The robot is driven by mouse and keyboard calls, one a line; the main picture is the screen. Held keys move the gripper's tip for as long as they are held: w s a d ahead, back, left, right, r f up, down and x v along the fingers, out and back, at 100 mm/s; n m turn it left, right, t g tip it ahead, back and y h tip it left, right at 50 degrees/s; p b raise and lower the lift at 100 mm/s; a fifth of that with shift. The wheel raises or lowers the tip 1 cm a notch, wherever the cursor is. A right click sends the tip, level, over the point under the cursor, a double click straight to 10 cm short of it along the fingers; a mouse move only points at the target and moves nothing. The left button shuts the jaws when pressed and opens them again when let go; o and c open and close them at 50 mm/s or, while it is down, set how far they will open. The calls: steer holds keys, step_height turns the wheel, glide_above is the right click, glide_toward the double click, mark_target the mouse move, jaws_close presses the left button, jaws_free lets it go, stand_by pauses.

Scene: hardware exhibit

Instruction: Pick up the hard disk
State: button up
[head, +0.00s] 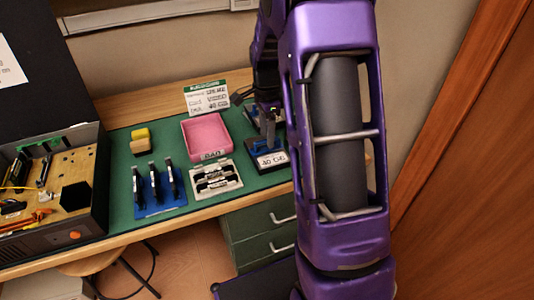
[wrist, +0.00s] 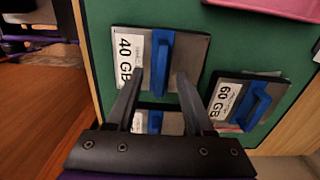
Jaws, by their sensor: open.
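A hard disk labelled 40 GB (wrist: 188,62) lies on the green mat in the wrist view, with an upright blue handle on its grey plate. It also shows in the head view (head: 272,160), beside my arm. A second disk labelled 60 GB (wrist: 240,100), also with a blue handle, lies to its right. Another grey plate with a blue part (wrist: 174,123) shows between my fingers, mostly hidden by them. My gripper (wrist: 160,73) is open and empty. Its fingertips appear on either side of the 40 GB disk's blue handle; the height gap is unclear.
In the head view, a pink tray (head: 226,120), a blue rack (head: 160,205) and a white holder (head: 215,191) stand on the green mat. An open computer case (head: 88,215) is at left. A sign (head: 207,97) stands behind; a wooden door is at right.

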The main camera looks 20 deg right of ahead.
steer(key=shift+f, duration=0.8)
steer(key=shift+w+r, duration=0.1)
jaws_close()
